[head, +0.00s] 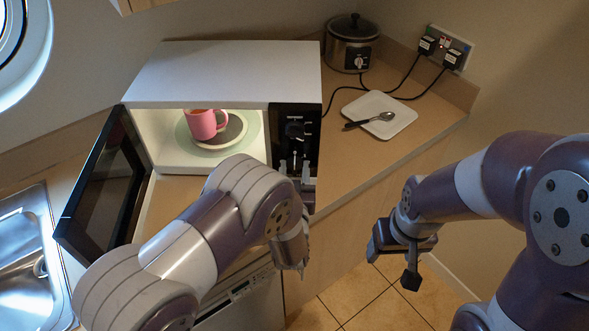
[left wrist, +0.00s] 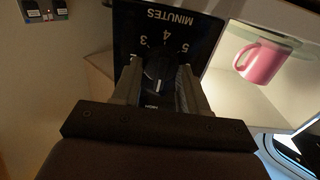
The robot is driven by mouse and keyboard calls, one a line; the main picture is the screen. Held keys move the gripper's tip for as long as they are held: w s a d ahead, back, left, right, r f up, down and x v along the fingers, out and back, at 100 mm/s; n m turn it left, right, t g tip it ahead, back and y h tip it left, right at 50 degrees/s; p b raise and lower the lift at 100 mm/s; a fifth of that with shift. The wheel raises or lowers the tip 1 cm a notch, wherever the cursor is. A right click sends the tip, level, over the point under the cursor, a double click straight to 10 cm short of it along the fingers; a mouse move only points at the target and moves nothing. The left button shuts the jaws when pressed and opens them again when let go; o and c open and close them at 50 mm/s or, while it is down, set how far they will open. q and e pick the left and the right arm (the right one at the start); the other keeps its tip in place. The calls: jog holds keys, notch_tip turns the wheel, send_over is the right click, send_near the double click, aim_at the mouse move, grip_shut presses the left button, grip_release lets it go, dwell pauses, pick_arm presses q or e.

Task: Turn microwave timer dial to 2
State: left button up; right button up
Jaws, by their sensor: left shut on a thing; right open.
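The microwave (head: 225,72) stands on the counter with its door (head: 103,190) open. Its black control panel (head: 308,115) is at the right of its front. In the left wrist view, the dark timer dial (left wrist: 158,72) sits by the word MINUTES and the numbers 3, 4 and 5. A pale line on the dial points toward the bottom of the picture; the number it meets is not readable. My left gripper (left wrist: 160,88) is shut on the dial, one finger each side. In the head view it is at the panel (head: 295,168). My right gripper (head: 394,258) is open and empty, away from the counter.
A pink mug (head: 203,125) is on a plate inside the microwave. Right of it are a slow cooker (head: 352,45), a white plate (head: 392,115) with a spoon (head: 370,120), and cords to the wall sockets (head: 447,47). A sink (head: 28,250) is at left.

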dwell(0.3)
pick_arm(q)
jog(key=m, duration=0.4)
jog(key=shift+d, duration=0.1)
jog(key=m, duration=0.4)
jog(key=shift+f+m, duration=0.1)
jog(key=shift+m, duration=0.2)
jog(key=m, duration=0.4)
jog(key=shift+d+p, duration=0.1)
jog(key=shift+p, duration=0.2)
jog(key=shift+f+m+p, duration=0.1)
jog(key=shift+m+p, duration=0.25)
jog(key=shift+m, duration=2.15)
jog(key=o, duration=1)
jog(key=shift+w, duration=0.1)
